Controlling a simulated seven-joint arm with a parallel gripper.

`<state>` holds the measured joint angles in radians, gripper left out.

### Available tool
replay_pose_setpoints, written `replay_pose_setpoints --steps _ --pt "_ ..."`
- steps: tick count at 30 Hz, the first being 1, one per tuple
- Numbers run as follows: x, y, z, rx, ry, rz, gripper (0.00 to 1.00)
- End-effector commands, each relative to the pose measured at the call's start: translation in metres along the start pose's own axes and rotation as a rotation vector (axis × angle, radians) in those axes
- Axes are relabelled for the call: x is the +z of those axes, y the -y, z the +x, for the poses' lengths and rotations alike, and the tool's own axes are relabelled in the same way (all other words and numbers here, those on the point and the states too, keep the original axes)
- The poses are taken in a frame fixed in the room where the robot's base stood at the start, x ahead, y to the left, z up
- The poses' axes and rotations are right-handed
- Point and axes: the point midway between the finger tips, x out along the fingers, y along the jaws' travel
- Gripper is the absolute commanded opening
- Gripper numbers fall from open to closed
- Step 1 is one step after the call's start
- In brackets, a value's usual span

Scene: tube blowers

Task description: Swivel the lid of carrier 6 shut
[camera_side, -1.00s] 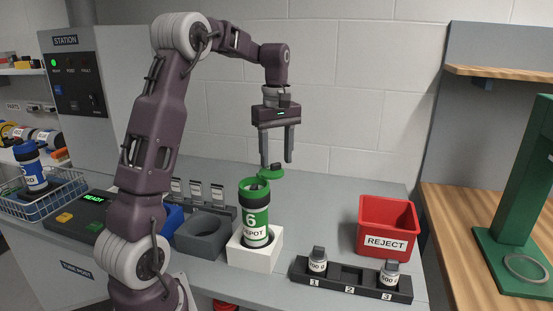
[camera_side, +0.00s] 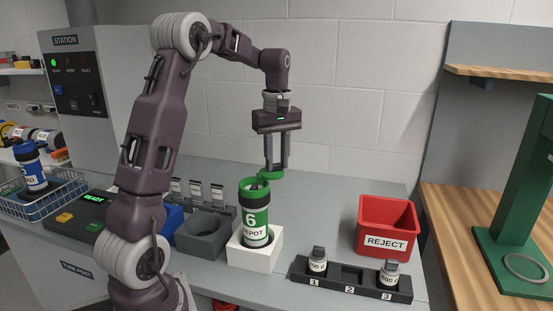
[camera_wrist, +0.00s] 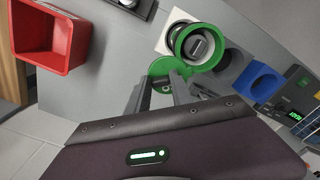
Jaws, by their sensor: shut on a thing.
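Carrier 6 (camera_side: 254,217), a green and white tube marked 6 and DEPOT, stands upright in a white square holder (camera_side: 240,256). Its green lid (camera_side: 271,174) is swung out to the side, so the mouth is open. In the wrist view a dark capped thing sits inside the open carrier (camera_wrist: 199,46), and the lid (camera_wrist: 172,68) is beside it. My gripper (camera_side: 276,171) points down over the lid and is shut on it, apparently by its small dark knob. In the wrist view the fingertips (camera_wrist: 166,84) meet at the lid; the knob is mostly hidden between them.
A black rack (camera_side: 350,281) with slots 1 to 3 holds bottles at 1 and 3; slot 2 is empty. A red REJECT bin (camera_side: 387,225) stands behind it. Bare worktop (camera_side: 318,205) lies right of the carrier.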

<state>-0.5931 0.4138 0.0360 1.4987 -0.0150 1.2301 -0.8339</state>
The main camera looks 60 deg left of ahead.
Motion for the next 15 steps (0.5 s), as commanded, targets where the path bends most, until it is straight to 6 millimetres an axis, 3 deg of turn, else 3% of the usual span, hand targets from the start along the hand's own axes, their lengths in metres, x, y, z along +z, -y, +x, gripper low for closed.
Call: replay_pose_setpoints --steps 15 --pt "0.020 0.006 -0.001 0.002 -0.001 0.428 0.00"
